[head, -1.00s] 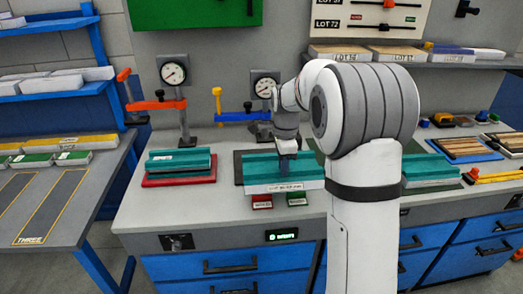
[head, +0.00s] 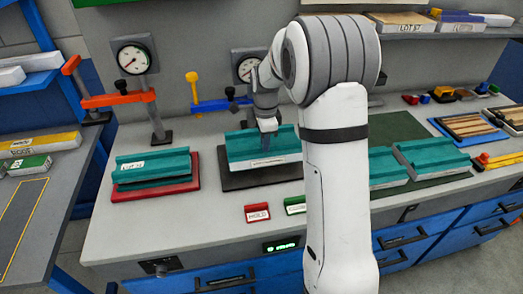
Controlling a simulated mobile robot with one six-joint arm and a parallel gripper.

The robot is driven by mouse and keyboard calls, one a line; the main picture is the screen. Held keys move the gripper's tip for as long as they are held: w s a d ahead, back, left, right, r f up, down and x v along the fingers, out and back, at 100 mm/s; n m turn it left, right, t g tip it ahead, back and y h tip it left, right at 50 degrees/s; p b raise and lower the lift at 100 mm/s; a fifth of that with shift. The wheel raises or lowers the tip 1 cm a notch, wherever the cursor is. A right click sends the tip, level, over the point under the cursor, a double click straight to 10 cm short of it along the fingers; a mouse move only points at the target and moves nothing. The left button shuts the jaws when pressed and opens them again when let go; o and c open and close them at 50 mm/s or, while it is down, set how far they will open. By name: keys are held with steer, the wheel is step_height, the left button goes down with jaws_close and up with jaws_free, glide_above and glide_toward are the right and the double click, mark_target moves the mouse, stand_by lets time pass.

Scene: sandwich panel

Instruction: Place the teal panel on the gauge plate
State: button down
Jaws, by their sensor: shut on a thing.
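My gripper (head: 266,137) is shut on a teal panel (head: 242,143) with a pale front edge. The panel is level over a black plate (head: 238,183) in front of the right dial gauge (head: 248,68). A strip of the plate shows in front of the panel and at its left. I cannot tell whether the panel touches the plate. My arm hides the panel's right end. Another teal panel (head: 150,163) lies on a red plate (head: 178,189) below the left dial gauge (head: 132,57).
A red card (head: 257,212) and a green card (head: 294,205) stand in front of the black plate. More teal panels (head: 432,156) lie on a green mat (head: 402,128) at right. An orange clamp arm (head: 118,99) and a blue one (head: 212,105) stand behind the plates.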

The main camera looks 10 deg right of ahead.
steer(key=shift+f, duration=2.2)
steer(key=c, duration=1.3)
jaws_free()
step_height(320, 180, up, 12)
steer(key=shift+s, duration=0.15)
steer(key=s+r+n+t, duration=0.2)
steer(key=s+n, duration=1.6)
steer(key=s, duration=1)
steer(key=shift+s+a+t, duration=0.2)
steer(key=shift+a+t, duration=0.05)
steer(key=shift+t, duration=0.25)
steer(key=shift+r, duration=0.1)
